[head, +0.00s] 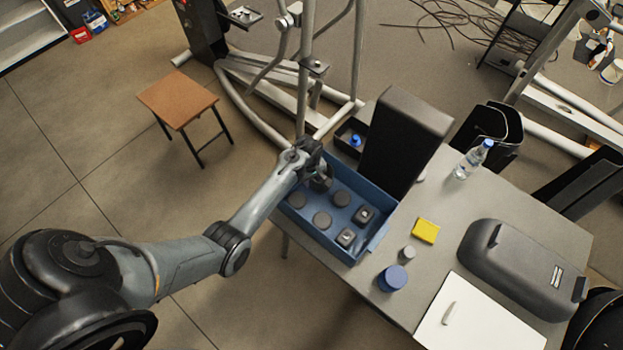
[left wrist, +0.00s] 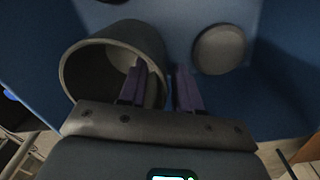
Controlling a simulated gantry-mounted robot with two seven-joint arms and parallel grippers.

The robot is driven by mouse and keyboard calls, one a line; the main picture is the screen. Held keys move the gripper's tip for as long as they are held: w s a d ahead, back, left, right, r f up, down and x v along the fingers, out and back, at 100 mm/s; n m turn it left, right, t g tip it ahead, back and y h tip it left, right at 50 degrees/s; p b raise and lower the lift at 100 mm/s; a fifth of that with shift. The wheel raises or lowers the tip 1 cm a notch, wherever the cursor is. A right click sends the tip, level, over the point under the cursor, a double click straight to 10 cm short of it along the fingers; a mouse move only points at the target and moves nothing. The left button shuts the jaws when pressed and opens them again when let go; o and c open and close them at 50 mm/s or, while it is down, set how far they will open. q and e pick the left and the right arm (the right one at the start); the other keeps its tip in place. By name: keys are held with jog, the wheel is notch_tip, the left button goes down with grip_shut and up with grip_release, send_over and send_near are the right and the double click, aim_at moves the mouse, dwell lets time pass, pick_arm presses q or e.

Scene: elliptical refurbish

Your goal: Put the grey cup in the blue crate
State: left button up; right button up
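The grey cup (left wrist: 113,68) is large in the left wrist view, with its open mouth turned toward the camera. In the head view a dark shape that looks like it (head: 321,183) is under my left gripper, inside the far-left part of the blue crate (head: 372,246). My left gripper (left wrist: 160,75) straddles the cup's wall, one purple finger inside the mouth and one outside. The fingers stand apart, wider than the rim looks thick. Whether the cup touches the crate floor is unclear. My right gripper is out of view.
Several dark round pieces (head: 322,220) and two square-topped pieces (head: 346,238) lie in the crate. A tall black panel (head: 403,140) stands beside it. A yellow block (head: 425,231), blue jar (head: 393,278), small grey cylinder (head: 408,252) and bottle (head: 471,160) are on the table.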

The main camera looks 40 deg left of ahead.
pick_arm(q)
jog(key=shift+r, duration=0.1)
notch_tip(320, 180, up, 12)
jog(key=f+p, duration=0.1)
jog(key=p, duration=0.1)
jog(key=s+d+r+m+t, duration=0.1)
jog(key=s+d+m, duration=0.3)
jog(key=s, duration=0.4)
jog(key=s+d+r+m+t, duration=0.1)
jog(key=s+d+r+m, duration=0.3)
jog(key=s, duration=0.4)
jog(key=s+d+r+m+t, duration=0.1)
jog(key=s+d+r+m, duration=0.2)
jog(key=s+d+m, duration=0.3)
jog(key=s+m, duration=0.2)
jog(key=s, duration=0.1)
jog(key=shift+r, duration=0.15)
jog(key=shift+d, duration=0.1)
notch_tip(320, 180, up, 20)
jog(key=f+p, duration=0.1)
jog(key=p, duration=1.9)
notch_tip(320, 180, down, 57)
jog(key=b, duration=5.7)
jog(key=shift+b, duration=0.35)
